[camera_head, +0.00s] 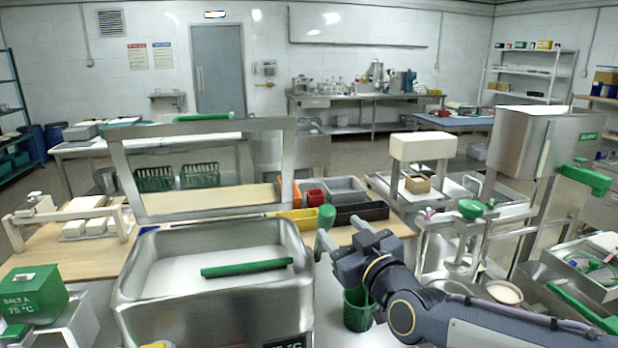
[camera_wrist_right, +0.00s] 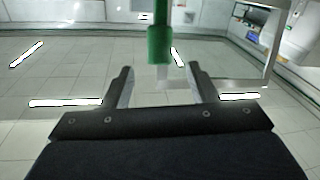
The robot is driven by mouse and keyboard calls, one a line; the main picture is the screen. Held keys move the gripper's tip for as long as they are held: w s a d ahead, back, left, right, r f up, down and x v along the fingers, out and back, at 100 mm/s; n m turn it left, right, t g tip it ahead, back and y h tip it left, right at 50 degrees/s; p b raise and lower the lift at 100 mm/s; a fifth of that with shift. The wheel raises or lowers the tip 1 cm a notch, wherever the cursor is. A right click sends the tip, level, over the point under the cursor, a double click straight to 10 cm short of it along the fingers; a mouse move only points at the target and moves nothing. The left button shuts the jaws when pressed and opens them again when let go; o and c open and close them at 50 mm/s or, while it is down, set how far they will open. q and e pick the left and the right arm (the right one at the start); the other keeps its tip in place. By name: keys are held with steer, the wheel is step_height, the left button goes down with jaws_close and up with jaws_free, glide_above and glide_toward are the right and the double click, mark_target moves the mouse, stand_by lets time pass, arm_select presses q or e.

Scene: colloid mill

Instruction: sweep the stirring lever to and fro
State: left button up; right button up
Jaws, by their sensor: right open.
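A green upright grip (camera_head: 326,216), seemingly the stirring lever's handle, stands at the right rim of the steel vat (camera_head: 215,312). A green bar (camera_head: 246,268) lies across the pale contents of the vat. My right gripper (camera_head: 340,229) is open at the vat's right corner, its fingers pointing toward the green grip. In the right wrist view the green grip (camera_wrist_right: 159,43) hangs in line with the gap between the spread fingers, at or just beyond their tips. I cannot tell whether they touch. The lever's lower part is hidden. My left gripper is out of view.
A steel frame with a green top handle (camera_head: 203,117) rises behind the vat. A green box (camera_head: 33,291) stands at the left. A green basket (camera_head: 358,309) sits under my right arm. A steel press with a green knob (camera_head: 471,209) and a hopper (camera_head: 540,142) stand to the right.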

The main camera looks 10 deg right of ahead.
mark_target(331, 219)
steer(key=shift+s+a+r+m, duration=0.1)
steer(key=shift+s+r+m, duration=0.15)
steer(key=shift+m, duration=0.35)
steer(key=shift+w+f, duration=0.1)
steer(key=shift+f, duration=0.1)
arm_select(q)
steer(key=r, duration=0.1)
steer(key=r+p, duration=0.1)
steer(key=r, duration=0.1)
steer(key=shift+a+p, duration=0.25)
steer(key=shift+p, duration=0.1)
arm_select(e)
steer(key=w, duration=0.5)
steer(key=w+a, duration=0.1)
steer(key=w, duration=0.1)
steer(key=shift+w+a+f, duration=0.1)
steer(key=shift+w, duration=0.15)
jaws_close()
